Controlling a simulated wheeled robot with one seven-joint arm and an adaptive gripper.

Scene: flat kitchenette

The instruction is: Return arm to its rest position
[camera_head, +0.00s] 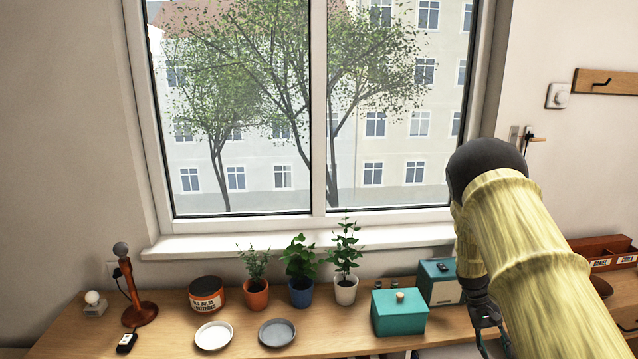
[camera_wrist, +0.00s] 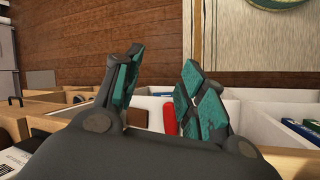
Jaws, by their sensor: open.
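My gripper (camera_wrist: 160,85) shows in the wrist view with its two teal-padded fingers apart and nothing between them. Behind and below the fingers is an open drawer with white dividers (camera_wrist: 255,95), which holds a red item (camera_wrist: 170,115) and some blue and green items. In the head view my arm, in a yellow sleeve, reaches in from the lower right. My gripper (camera_head: 490,343) is partly visible there at the bottom edge, low beside the counter, and its fingertips are mostly cut off.
A teal box (camera_head: 438,283) stands behind near my arm. A wooden organizer (camera_head: 605,255) is at right.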

